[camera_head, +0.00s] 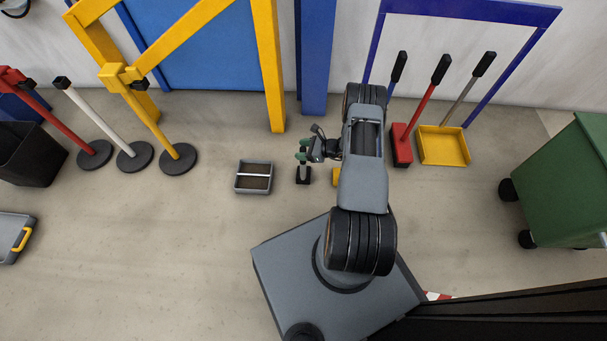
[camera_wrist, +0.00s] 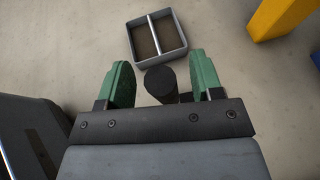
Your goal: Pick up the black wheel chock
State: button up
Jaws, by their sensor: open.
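A small black object, which I take to be the wheel chock (camera_head: 303,181), is on the floor just in front of my gripper (camera_head: 302,151) in the head view. In the wrist view, a dark rounded piece, likely the same chock (camera_wrist: 161,84), shows between the two green fingers of my gripper (camera_wrist: 163,80). The fingers are open, with a gap visible on each side of the dark piece. Its lower part is hidden behind the gripper's body, and its full shape is not clear.
A grey two-compartment tray (camera_head: 254,191) lies left of the chock; it also shows beyond the fingers in the wrist view (camera_wrist: 137,52). Yellow posts, a red broom (camera_head: 402,150) and a yellow dustpan (camera_head: 443,147) stand behind. A green bin (camera_head: 565,185) is at right.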

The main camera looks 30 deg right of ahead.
grip_shut()
dwell(0.5)
jog(key=shift+r, duration=0.1)
